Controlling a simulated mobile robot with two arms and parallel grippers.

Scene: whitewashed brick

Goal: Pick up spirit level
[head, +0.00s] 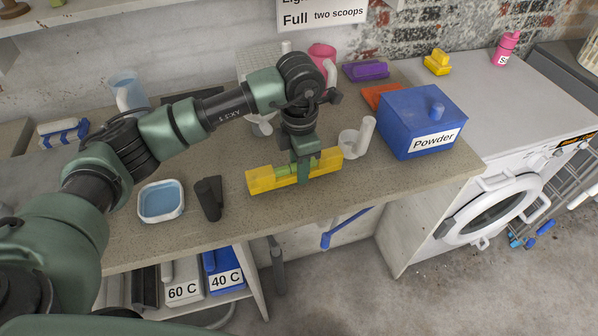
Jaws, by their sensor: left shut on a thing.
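A yellow spirit level (262,180) with a greenish middle is over the counter near its front edge, in the middle of the head view. My left gripper (304,168) comes down on it from above and is shut on its middle part. The fingers hide part of the level's centre. I cannot tell whether the level touches the counter or is slightly above it. My right gripper is not in the head view.
A washing machine (500,200) stands right. Labelled bins (183,285) sit below.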

